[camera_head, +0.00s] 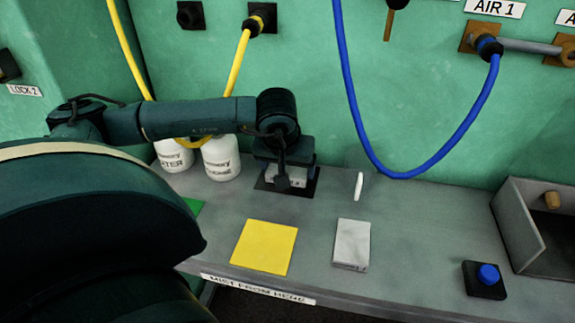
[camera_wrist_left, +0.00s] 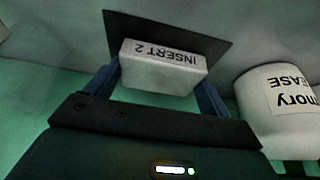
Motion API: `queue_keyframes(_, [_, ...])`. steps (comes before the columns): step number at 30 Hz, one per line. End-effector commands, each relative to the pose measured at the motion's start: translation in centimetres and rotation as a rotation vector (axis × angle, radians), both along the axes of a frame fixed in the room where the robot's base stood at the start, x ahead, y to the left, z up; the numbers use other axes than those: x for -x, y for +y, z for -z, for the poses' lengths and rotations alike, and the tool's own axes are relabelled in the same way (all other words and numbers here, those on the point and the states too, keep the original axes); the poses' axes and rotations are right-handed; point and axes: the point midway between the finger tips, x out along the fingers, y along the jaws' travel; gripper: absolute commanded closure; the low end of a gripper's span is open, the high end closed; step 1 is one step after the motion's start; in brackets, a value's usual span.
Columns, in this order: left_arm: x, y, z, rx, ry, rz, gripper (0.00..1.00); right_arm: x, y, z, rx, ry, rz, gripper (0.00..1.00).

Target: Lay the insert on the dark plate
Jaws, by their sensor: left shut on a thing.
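My left gripper (camera_head: 284,178) is shut on a pale block, the insert (camera_wrist_left: 165,74), labelled "INSERT 2". In the left wrist view a blue finger is on each side of it. The insert also shows in the head view (camera_head: 284,172), partly hidden by the gripper. The dark plate (camera_head: 309,188) lies flat on the grey bench, under the insert. In the left wrist view the plate (camera_wrist_left: 125,27) shows around the insert's far side. I cannot tell whether the insert touches the plate or hangs just above it. My right gripper is not in view.
White bottles (camera_head: 222,158) stand close left of the plate. A yellow square (camera_head: 265,247) and a pale block (camera_head: 352,243) lie in front. A blue button (camera_head: 488,274) and grey bin (camera_head: 515,225) are at right. A blue hose (camera_head: 360,120) hangs behind.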

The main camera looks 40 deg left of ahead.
Motion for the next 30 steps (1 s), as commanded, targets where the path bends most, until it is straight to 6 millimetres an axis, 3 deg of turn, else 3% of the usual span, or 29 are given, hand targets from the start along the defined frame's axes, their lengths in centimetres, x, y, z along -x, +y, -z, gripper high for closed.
queue_keyframes(3, [-0.1,0.0,0.4,0.000,-0.002,0.000,0.53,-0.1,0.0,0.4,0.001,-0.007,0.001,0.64])
queue_keyframes(4, [0.0,0.0,0.3,0.000,0.000,0.000,0.17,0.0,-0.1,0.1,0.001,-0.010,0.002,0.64])
queue_keyframes(10, [0.0,0.0,0.3,0.000,0.001,0.000,0.00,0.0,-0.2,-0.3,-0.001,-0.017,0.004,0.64])
queue_keyframes(21, [0.1,-0.1,-0.6,0.001,-0.002,0.001,0.00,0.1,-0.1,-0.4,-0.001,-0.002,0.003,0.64])
queue_keyframes(30, [2.1,-1.3,-6.3,0.000,-0.006,0.003,0.00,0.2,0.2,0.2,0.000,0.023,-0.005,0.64])
